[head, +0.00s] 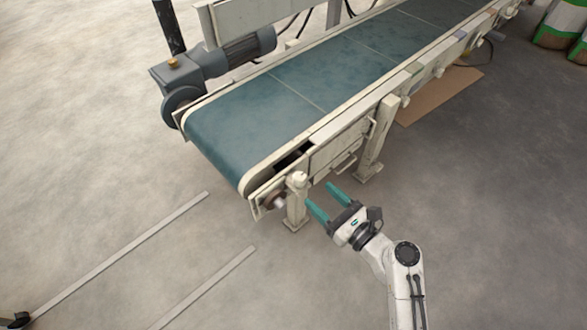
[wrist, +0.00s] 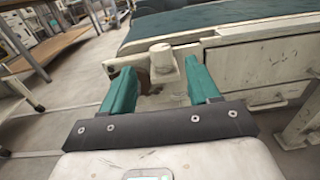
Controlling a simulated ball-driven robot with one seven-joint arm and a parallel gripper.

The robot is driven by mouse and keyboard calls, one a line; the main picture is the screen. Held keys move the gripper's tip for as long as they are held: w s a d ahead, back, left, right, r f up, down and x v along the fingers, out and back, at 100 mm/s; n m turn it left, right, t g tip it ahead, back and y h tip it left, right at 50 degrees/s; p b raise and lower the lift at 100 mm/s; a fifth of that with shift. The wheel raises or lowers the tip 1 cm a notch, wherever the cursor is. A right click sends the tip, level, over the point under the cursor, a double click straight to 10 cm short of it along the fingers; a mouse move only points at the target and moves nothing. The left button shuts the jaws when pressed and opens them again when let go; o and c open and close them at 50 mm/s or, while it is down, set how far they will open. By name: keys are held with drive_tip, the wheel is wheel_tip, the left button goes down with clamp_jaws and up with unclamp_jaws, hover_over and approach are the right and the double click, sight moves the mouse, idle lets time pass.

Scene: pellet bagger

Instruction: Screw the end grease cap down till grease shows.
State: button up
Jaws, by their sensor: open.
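The pale grease cap (head: 299,178) stands at the near end of the conveyor, on the side facing my arm. In the wrist view the cap (wrist: 162,62) is a short cylinder with a wider round top, seen between my two teal fingers. My gripper (head: 319,194) is open and empty, with its fingertips pointing at the cap from a short way off. In the wrist view my gripper (wrist: 158,72) has one finger on each side of the cap in the picture. I cannot tell the exact gap in depth. No grease can be made out at the cap.
The conveyor (head: 285,100) with a blue-green belt runs to the upper right, its leg (head: 375,140) near my gripper. A motor (head: 240,50) sits on the far side. A cardboard sheet (head: 440,95) lies on the floor at right. The floor in front is mostly clear.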

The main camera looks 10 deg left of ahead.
sight(300, 180)
drive_tip(key=b+x, duration=0.3)
drive_tip(key=x, duration=0.7)
drive_tip(key=shift+w+a, duration=0.25)
drive_tip(key=shift+a, duration=0.05)
drive_tip(key=shift+c, duration=0.4)
drive_tip(key=c, duration=0.9)
drive_tip(key=shift+r, duration=0.1)
